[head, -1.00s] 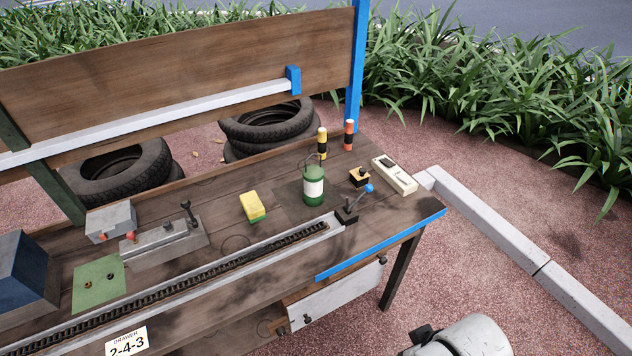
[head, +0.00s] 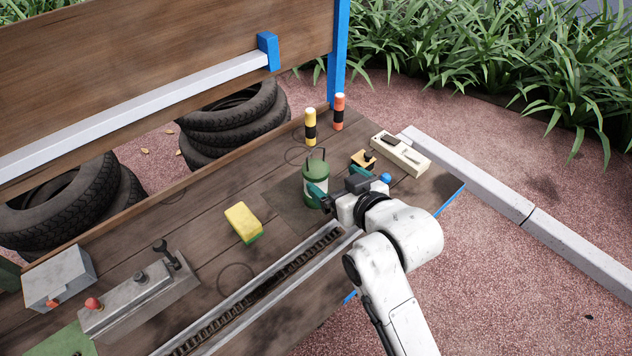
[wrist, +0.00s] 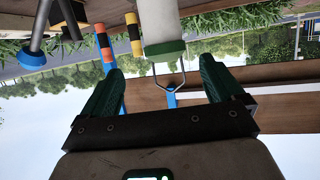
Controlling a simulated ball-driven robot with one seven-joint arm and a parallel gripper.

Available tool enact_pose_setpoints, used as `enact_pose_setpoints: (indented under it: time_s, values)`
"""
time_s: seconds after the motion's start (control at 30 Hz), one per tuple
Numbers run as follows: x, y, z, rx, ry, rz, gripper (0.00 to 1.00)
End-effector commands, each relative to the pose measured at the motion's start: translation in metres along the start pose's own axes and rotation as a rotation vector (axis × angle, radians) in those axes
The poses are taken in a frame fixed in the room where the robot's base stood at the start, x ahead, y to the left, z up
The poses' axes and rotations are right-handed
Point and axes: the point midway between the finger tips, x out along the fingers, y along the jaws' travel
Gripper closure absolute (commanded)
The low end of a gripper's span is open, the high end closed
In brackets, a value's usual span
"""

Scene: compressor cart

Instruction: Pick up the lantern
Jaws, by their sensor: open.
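The lantern (head: 315,171) is a small green cylinder with a pale band and a thin wire handle on top. It stands upright on the wooden bench. My gripper (head: 338,185) is open at its near right side, and a finger hides part of the pale band. In the wrist view, which is upside down, the lantern (wrist: 163,30) shows ahead between the lines of the two green fingers (wrist: 163,75). Its wire handle hangs into the gap in that picture. I cannot tell whether any finger touches it.
Yellow-black (head: 311,128) and orange-black (head: 338,112) posts stand behind the lantern. A blue-knobbed lever (head: 384,178) and a cream box (head: 400,152) are to its right. A yellow sponge (head: 242,222) lies left. A chain track (head: 262,290) runs in front.

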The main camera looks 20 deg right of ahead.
Motion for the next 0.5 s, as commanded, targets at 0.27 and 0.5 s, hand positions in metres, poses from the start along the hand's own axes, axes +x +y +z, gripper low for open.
enact_pose_setpoints:
  time_s: [0.27, 0.5]
  values:
    - [0.030, 0.000, 0.000, -0.001, -0.001, 0.000, 0.06]
    - [0.053, -0.005, 0.000, -0.001, -0.003, -0.001, 0.06]
